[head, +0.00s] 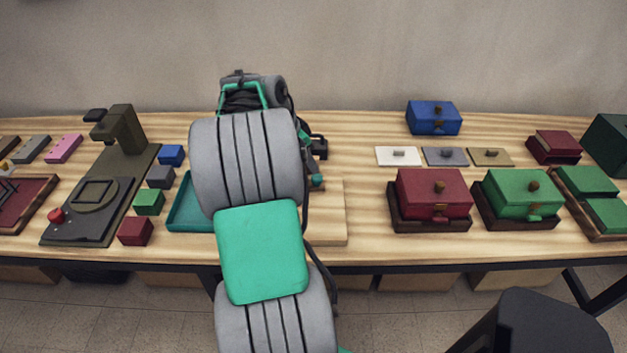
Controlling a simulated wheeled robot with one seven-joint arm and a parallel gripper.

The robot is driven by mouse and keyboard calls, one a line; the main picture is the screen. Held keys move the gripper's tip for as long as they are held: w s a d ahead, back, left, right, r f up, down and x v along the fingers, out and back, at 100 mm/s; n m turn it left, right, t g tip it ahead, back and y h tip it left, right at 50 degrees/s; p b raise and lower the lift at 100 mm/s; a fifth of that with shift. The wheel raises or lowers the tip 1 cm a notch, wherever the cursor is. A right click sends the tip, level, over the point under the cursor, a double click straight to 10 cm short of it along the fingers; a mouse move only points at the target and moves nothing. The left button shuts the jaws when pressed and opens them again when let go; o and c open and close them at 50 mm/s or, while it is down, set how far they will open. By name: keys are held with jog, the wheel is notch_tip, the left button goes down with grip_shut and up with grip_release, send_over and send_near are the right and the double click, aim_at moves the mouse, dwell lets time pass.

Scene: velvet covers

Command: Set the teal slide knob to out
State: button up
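A small teal piece (317,181) shows at the right edge of my arm, at the back of a pale wooden board (328,215). It may be the teal slide knob, but my arm covers most of the area around it and I cannot tell its position. My arm rises through the middle of the head view and bends over the table. My gripper's fingers are hidden behind the arm, so neither their opening nor their distance from the teal piece shows.
A teal tray (185,212) sits left of my arm, beside several coloured blocks and a dark machine (122,135). Right stand a red box (432,190), a green box (522,190), a blue box (433,117) and a white plate (389,162). Bare wood lies between board and boxes.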

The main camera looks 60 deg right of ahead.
aim_at(316, 177)
jog(key=x, duration=0.7)
jog(key=shift+p, duration=0.3)
jog(key=shift+w, duration=0.1)
jog(key=shift+c, duration=0.5)
grip_shut()
dwell(0.3)
